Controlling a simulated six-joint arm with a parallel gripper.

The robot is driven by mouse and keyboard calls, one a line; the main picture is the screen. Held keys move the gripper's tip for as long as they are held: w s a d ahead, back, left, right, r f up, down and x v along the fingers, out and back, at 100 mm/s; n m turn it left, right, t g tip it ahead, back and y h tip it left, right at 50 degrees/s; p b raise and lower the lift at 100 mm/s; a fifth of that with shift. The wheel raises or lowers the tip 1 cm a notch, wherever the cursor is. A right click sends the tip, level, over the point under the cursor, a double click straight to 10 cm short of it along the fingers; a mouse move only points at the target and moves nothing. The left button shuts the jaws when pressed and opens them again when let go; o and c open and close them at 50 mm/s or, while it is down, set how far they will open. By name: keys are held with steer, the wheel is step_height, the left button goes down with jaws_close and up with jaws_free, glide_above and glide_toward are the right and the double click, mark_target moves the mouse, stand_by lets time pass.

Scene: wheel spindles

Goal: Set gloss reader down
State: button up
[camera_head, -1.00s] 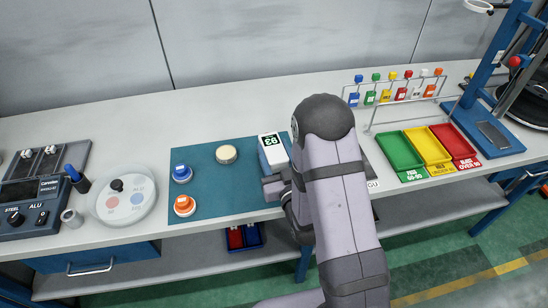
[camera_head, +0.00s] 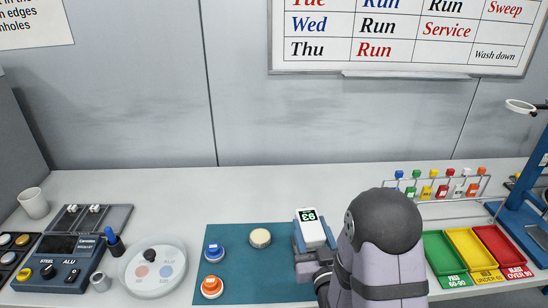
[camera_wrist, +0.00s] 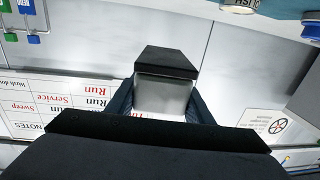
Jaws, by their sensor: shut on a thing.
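The gloss reader, a white block with a dark display showing green digits (camera_head: 311,233), is upright at the right end of the teal mat (camera_head: 238,278) in the head view. My gripper (camera_head: 309,260) is shut on its lower part. I cannot tell whether its base touches the mat or hangs just above it. In the wrist view the reader (camera_wrist: 163,95) shows as a pale block with a black end between the dark fingers.
On the mat are a cream disc (camera_head: 260,238), a blue-topped knob (camera_head: 213,252) and an orange-topped knob (camera_head: 212,287). Green (camera_head: 443,257), yellow (camera_head: 470,254) and red (camera_head: 498,250) trays stand right of my arm. A round dial plate (camera_head: 153,270) lies left of the mat.

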steer(key=shift+a, duration=0.1)
steer(key=shift+a+f, duration=0.15)
steer(key=shift+a, duration=0.15)
steer(key=s+a+r+n+g+y+b, duration=0.1)
steer(key=s+a+r+n+y+b, duration=0.2)
steer(key=a, duration=0.6)
steer(key=s+a+g+y+b, duration=0.15)
steer(key=a+b, duration=0.25)
steer(key=a, duration=0.5)
steer(key=s+a+r+n+y+b, duration=0.2)
steer(key=s+a+y+b, duration=0.15)
steer(key=a, duration=0.45)
steer(key=w+d+f+m+t+h+b, duration=0.1)
steer(key=w+d+f+m+t+h, duration=0.25)
steer(key=w+d+m+h, duration=0.45)
steer(key=shift+s+d+f+n+g+h, duration=0.15)
steer(key=shift+s+f+n+h, duration=0.15)
steer(key=shift+f, duration=0.9)
steer(key=shift+s+d+f+n+g+h, duration=0.25)
steer(key=shift+f+n, duration=0.1)
steer(key=shift+f, duration=0.85)
steer(key=shift+s+d+f+n+g+h, duration=0.1)
steer(key=shift+s+f+n+h, duration=0.2)
steer(key=shift+f, duration=0.9)
steer(key=shift+f, duration=2.05)
